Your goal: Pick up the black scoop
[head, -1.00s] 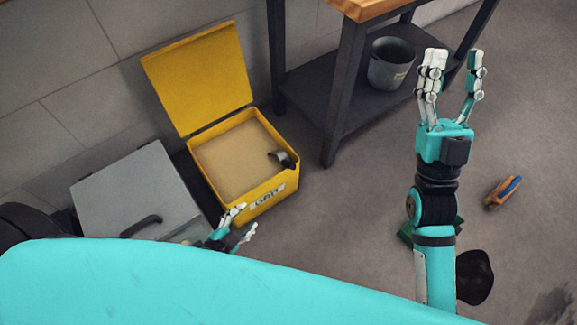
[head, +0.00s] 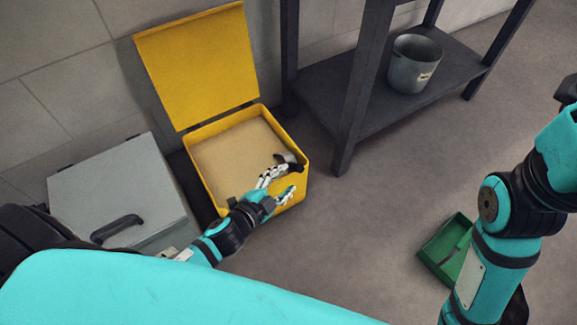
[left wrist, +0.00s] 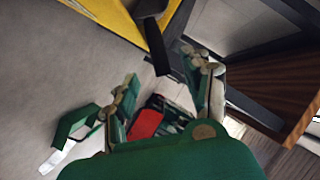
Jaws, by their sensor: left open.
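The black scoop (head: 287,158) lies at the right front corner of the open yellow grit box (head: 304,178), its head over the sand. In the left wrist view the scoop's dark handle (left wrist: 157,52) sticks out past the yellow rim (left wrist: 112,16). My left gripper (head: 280,184) is open at that corner, its fingers next to the scoop and partly covering it. In the left wrist view the spread fingers (left wrist: 165,88) are empty, with the handle ahead of them. Contact cannot be told. My right arm shows at the right, its gripper outside the picture.
A grey lidded box (head: 120,190) with a black handle stands left of the grit box. A dark bench (head: 345,120) with a metal bucket (head: 414,64) on its shelf stands to the right. A green tray (head: 447,250) lies on the floor near my right arm. The floor between is clear.

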